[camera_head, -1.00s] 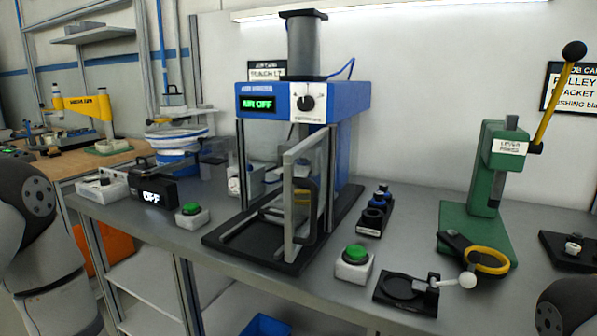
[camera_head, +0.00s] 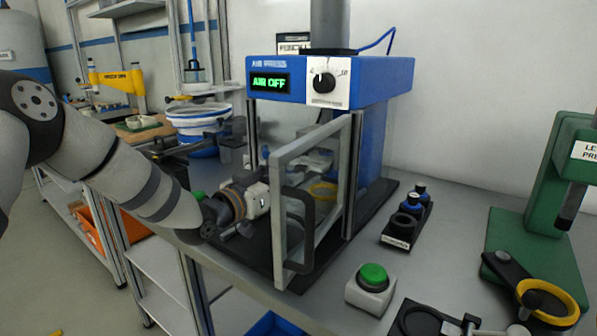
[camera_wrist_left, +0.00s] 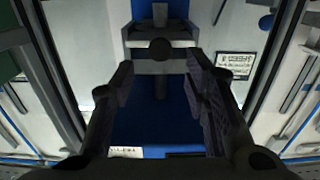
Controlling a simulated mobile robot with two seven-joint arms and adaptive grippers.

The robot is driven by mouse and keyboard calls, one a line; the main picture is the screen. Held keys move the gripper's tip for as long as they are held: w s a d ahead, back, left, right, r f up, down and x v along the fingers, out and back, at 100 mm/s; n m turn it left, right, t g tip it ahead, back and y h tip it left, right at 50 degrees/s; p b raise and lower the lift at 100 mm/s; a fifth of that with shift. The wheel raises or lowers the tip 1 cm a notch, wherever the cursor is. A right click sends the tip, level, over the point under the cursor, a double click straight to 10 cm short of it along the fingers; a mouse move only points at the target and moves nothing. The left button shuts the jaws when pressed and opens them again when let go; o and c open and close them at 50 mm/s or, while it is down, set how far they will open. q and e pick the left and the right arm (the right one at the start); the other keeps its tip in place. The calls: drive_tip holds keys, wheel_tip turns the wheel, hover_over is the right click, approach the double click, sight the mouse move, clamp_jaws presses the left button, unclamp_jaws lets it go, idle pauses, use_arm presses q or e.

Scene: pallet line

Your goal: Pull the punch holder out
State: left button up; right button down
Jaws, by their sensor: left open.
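The blue air press (camera_head: 328,72) shows "AIR OFF" on its display, and its framed guard door (camera_head: 356,190) stands swung open toward me. My left gripper (camera_head: 258,198) is at the press opening, left of the door; its fingertips do not show clearly there. In the left wrist view my left gripper (camera_wrist_left: 160,68) is open, with nothing between its fingers. Ahead of the fingertips is a grey block with a round dark knob (camera_wrist_left: 160,48), apparently the punch holder, against the press's blue back. The knob is apart from both fingers. My right gripper is out of view.
The door with its black handle (camera_head: 300,235) stands close to my left gripper. A green button box (camera_head: 371,288), a black rack of punches (camera_head: 407,220) and a green lever press (camera_head: 540,215) are on the bench to the right. A yellow ring (camera_head: 323,190) shows through the door.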

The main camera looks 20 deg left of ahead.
use_arm(q)
drive_tip(key=x, duration=0.5)
drive_tip(key=shift+f+b, duration=0.2)
drive_tip(key=shift+b, duration=0.15)
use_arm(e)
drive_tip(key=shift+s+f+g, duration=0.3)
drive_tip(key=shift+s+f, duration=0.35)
use_arm(q)
clamp_jaws()
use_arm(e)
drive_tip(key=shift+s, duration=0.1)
